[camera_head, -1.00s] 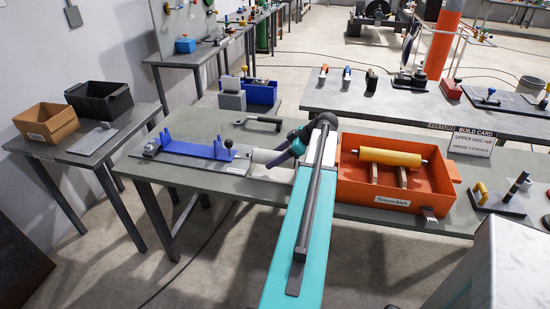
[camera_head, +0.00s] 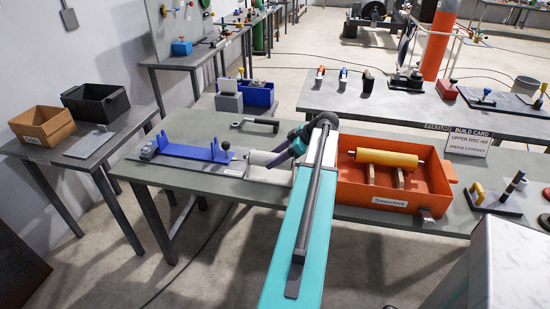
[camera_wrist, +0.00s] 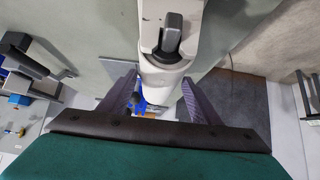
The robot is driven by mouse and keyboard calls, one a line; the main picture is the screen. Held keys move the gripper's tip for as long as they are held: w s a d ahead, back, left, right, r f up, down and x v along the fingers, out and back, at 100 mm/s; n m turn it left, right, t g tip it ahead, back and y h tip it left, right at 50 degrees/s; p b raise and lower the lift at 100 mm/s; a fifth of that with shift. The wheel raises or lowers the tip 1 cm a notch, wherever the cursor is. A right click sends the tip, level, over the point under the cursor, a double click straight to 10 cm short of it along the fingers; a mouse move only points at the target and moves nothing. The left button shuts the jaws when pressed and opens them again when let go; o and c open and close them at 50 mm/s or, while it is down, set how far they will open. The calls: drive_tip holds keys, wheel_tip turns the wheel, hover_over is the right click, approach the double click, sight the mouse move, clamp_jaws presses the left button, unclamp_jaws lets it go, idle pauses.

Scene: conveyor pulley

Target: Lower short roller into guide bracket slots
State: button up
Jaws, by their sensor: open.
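A yellow roller (camera_head: 387,158) with pale shaft ends lies across two wooden blocks in the orange tray (camera_head: 377,189). A blue bracket (camera_head: 190,151) with raised ends sits on a flat plate at the table's left. My gripper shows in the wrist view (camera_wrist: 159,97), its two purple-grey fingers spread apart. A white body with a grey lever-like part (camera_wrist: 168,40) lies between or beyond the fingers; I cannot tell whether they touch it.
A wrench-like tool (camera_head: 255,124) lies behind the bracket. A sign (camera_head: 466,144) and a pegged board (camera_head: 499,196) stand right of the tray. A side table at left bears a brown bin (camera_head: 41,127) and a black bin (camera_head: 96,106).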

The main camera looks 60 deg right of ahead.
drive_tip(key=shift+s+d+r, duration=0.15)
drive_tip(key=shift+s+r, duration=0.3)
drive_tip(key=shift+r, duration=0.05)
idle(0.5)
drive_tip(key=o, duration=0.5)
drive_tip(key=shift+o, duration=0.2)
drive_tip(key=shift+f, duration=0.15)
drive_tip(key=o, duration=0.4)
drive_tip(key=shift+o, duration=0.7)
